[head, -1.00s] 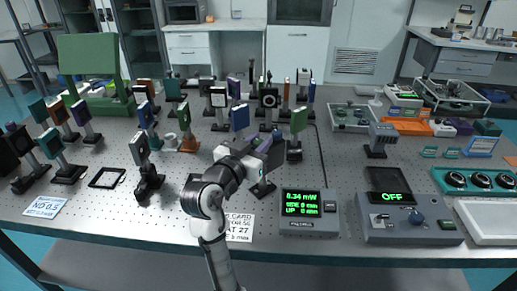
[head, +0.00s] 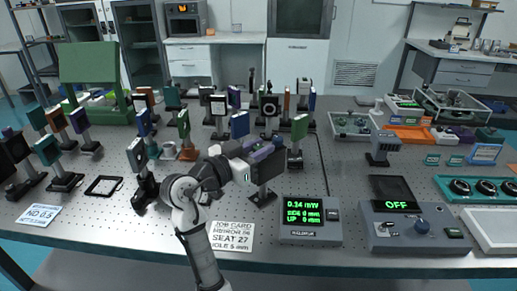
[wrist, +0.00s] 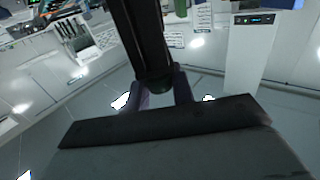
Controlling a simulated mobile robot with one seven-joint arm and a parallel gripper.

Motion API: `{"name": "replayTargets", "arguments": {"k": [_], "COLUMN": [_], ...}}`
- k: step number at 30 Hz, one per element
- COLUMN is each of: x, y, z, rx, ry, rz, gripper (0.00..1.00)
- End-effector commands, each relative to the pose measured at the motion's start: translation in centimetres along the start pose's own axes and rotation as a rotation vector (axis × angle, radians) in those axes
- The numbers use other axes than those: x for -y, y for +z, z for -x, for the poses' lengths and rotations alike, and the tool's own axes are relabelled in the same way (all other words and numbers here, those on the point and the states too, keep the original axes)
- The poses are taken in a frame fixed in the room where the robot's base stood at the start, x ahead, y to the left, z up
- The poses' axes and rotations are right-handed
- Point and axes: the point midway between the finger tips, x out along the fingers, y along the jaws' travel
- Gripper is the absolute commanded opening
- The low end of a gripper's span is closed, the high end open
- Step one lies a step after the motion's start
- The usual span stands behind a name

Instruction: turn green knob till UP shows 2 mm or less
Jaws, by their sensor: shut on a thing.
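My gripper (wrist: 162,94), with two purple-grey fingers, is shut on a small dark green knob (wrist: 160,86) at the lower end of a black mount (wrist: 142,40) in the wrist view. In the head view my gripper (head: 258,152) is at the upper part of that black mount (head: 267,170), which stands on the optical table. The knob is hidden there. The meter (head: 311,221) stands to the right of the mount. Its lit green screen seems to read 0.34 mW, with the SIDE and UP lines near 0 mm, but the small digits are blurred.
A white job card (head: 232,236) lies in front of the mount. A control box (head: 415,230) showing OFF stands right of the meter. Several posts with optics crowd the table behind and left of my arm. A black square frame (head: 103,186) lies at left.

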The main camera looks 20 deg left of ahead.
Motion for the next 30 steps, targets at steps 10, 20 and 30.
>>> {"name": "replayTargets", "arguments": {"k": [10,20,30], "x": [0.0,0.1,0.1], "y": [0.1,0.2,0.2], "z": [0.0,1.7,9.3], "rx": [0.001,0.0,-0.001], "ry": [0.0,-0.004,-0.005], "rz": [0.001,0.001,-0.002], "gripper": [0.44,0.44,0.44]}}
